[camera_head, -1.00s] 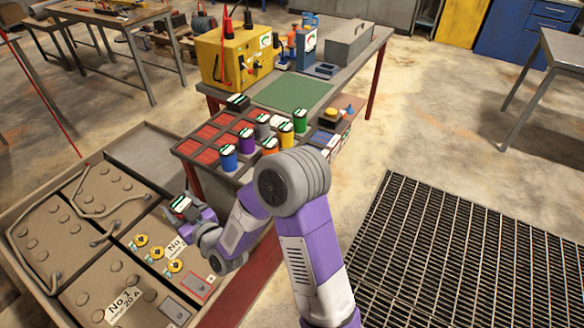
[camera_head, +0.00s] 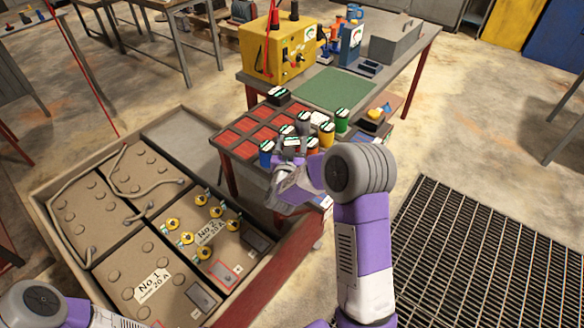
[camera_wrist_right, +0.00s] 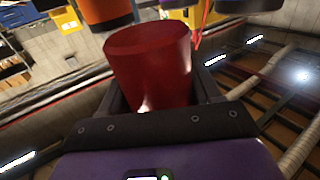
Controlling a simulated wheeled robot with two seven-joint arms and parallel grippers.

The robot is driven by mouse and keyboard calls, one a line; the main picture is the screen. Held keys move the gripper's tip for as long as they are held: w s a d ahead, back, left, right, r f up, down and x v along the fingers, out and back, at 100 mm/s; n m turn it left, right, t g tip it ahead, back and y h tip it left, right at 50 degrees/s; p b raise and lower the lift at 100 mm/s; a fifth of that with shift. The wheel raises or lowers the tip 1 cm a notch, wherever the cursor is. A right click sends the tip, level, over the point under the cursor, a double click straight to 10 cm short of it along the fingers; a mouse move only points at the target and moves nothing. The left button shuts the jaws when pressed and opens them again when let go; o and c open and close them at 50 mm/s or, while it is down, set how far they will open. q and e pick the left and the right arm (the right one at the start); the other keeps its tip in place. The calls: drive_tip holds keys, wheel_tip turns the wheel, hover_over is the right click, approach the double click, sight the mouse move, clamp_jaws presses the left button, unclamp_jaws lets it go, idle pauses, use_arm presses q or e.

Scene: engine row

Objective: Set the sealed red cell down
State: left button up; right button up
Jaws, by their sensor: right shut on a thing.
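My right gripper (camera_head: 288,158) is shut on the sealed red cell (camera_wrist_right: 152,62), which fills the space between the fingers in the right wrist view. In the head view the gripper is at the near edge of the red-slotted tray (camera_head: 222,139), close to the blue cell (camera_head: 266,155). There mainly the held cell's pale, green-marked top shows; its red body is hidden by the gripper. I cannot tell whether its base touches anything. My left arm shows at the bottom left, but its gripper is out of view.
Purple, grey, orange, yellow (camera_head: 327,135) and green (camera_head: 341,121) cells stand close by on the tray's right side. Several red slots on its left look empty. A yellow tester box (camera_head: 285,50) stands behind. The large battery crate (camera_head: 60,262) is at the left.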

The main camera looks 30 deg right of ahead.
drive_tip(key=shift+w+f+b, duration=0.1)
drive_tip(key=shift+f+b, duration=0.7)
drive_tip(key=shift+f, duration=2.8)
drive_tip(key=shift+f, duration=0.1)
drive_tip(key=o, duration=1.1)
drive_tip(key=shift+f, duration=0.2)
drive_tip(key=shift+c, duration=0.2)
drive_tip(key=o, duration=0.5)
drive_tip(key=shift+r, duration=0.1)
drive_tip(key=shift+c, duration=0.2)
drive_tip(key=shift+r, duration=0.1)
drive_tip(key=shift+s+a, duration=0.2)
drive_tip(key=shift+s, duration=0.05)
drive_tip(key=v, duration=1.1)
drive_tip(key=shift+s+p, duration=0.25)
drive_tip(key=shift+p, duration=0.15)
drive_tip(key=shift+a, duration=0.15)
